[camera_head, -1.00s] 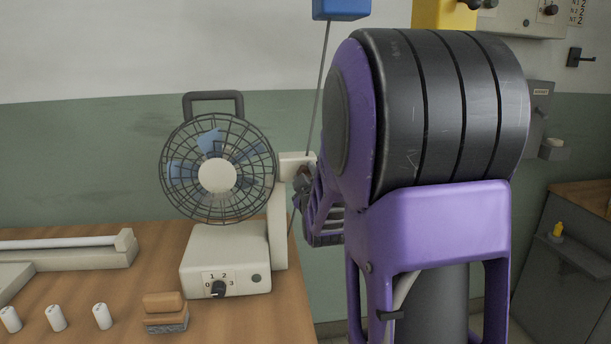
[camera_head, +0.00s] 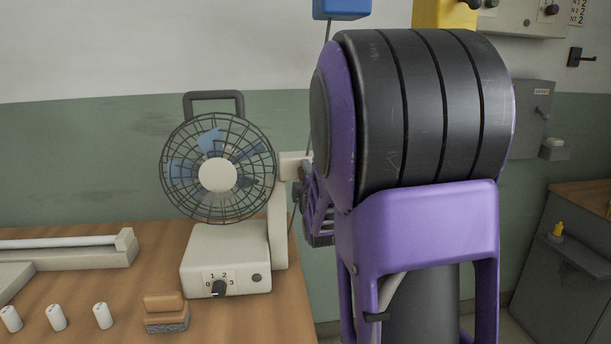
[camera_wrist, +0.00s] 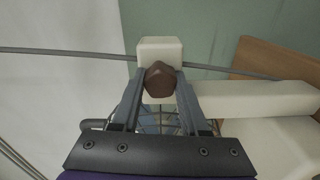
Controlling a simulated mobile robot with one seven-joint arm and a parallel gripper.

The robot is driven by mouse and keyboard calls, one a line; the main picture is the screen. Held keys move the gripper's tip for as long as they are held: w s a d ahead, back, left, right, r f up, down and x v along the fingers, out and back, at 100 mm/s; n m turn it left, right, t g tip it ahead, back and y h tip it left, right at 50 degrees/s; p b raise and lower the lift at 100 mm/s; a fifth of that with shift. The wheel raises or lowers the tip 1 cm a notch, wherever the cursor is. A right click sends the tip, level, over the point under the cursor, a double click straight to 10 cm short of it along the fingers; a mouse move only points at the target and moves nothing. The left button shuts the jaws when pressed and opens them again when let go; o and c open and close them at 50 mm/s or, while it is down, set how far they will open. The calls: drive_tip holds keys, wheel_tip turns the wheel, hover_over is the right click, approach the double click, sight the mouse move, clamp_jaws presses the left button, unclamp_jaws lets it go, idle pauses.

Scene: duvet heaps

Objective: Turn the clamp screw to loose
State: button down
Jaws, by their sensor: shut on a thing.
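The fan (camera_head: 217,174) stands on the bench with its grille facing the head camera. Its white bracket (camera_head: 292,166) sticks out to the right at grille height. In the wrist view, the clamp screw (camera_wrist: 158,76) is a dark brown faceted knob at the white bracket block (camera_wrist: 160,47). My gripper (camera_wrist: 160,87) is shut on the screw, with one finger on each side of it. In the head view, my gripper (camera_head: 304,185) is at the bracket's right end, and the arm hides most of the contact.
A blue box (camera_head: 340,8) hangs above, with a thin rod running down behind the bracket. A wooden brush (camera_head: 165,312), several white cylinders (camera_head: 56,317) and a long pale fixture (camera_head: 70,250) lie on the bench (camera_head: 150,270). A grey cabinet (camera_head: 565,270) stands right.

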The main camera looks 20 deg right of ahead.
drive_tip(key=shift+r, duration=0.1)
idle(0.3)
drive_tip(key=shift+c, duration=2.1)
unclamp_jaws()
